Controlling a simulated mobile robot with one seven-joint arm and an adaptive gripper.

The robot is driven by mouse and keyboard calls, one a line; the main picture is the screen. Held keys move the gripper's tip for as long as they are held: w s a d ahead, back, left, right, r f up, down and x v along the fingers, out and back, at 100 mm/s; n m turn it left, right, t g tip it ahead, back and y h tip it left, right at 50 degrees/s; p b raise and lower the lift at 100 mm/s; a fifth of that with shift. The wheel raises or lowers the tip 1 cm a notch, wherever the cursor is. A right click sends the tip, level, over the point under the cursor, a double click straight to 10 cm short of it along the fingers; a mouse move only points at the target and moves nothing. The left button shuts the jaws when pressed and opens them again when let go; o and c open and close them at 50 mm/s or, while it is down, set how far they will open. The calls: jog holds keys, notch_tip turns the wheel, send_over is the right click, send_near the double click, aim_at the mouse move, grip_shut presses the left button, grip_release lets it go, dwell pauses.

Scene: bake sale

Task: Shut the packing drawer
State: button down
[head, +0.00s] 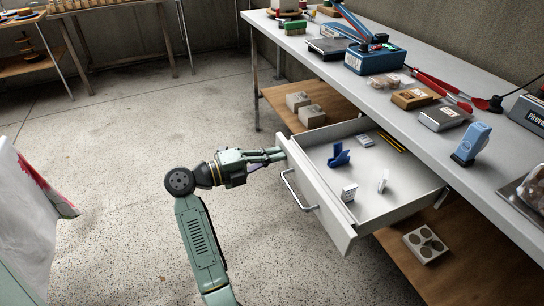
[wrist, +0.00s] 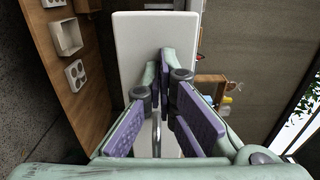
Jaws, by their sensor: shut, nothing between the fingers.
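The packing drawer (head: 333,220) is pulled well out from under the grey-white worktop in the head view. Its white front panel also fills the upper middle of the wrist view (wrist: 155,30). A metal bar handle (head: 297,192) is on the panel. Inside lie a blue item (head: 339,155), small white boxes (head: 349,192) and yellow-black strips. My gripper (head: 282,154) is shut and empty, its fingertips at the outer face of the front panel near its far end, beyond the handle. The purple-padded fingers (wrist: 165,58) point at the panel in the wrist view. I cannot tell whether they touch it.
The worktop (head: 385,100) above carries a blue scale (head: 375,60), boxes, red-handled tools and a blue bottle (head: 471,144). A wooden lower shelf (head: 440,262) holds a muffin tray (head: 426,246) and grey boxes (head: 312,115). The concrete floor (head: 120,130) left of the drawer is clear.

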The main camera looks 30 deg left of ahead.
aim_at(353, 141)
jog(key=p+x, duration=0.4)
jog(key=x, duration=2.1)
jog(key=shift+d+r+p, duration=0.1)
jog(key=shift+p, duration=0.2)
jog(key=shift+w, duration=0.1)
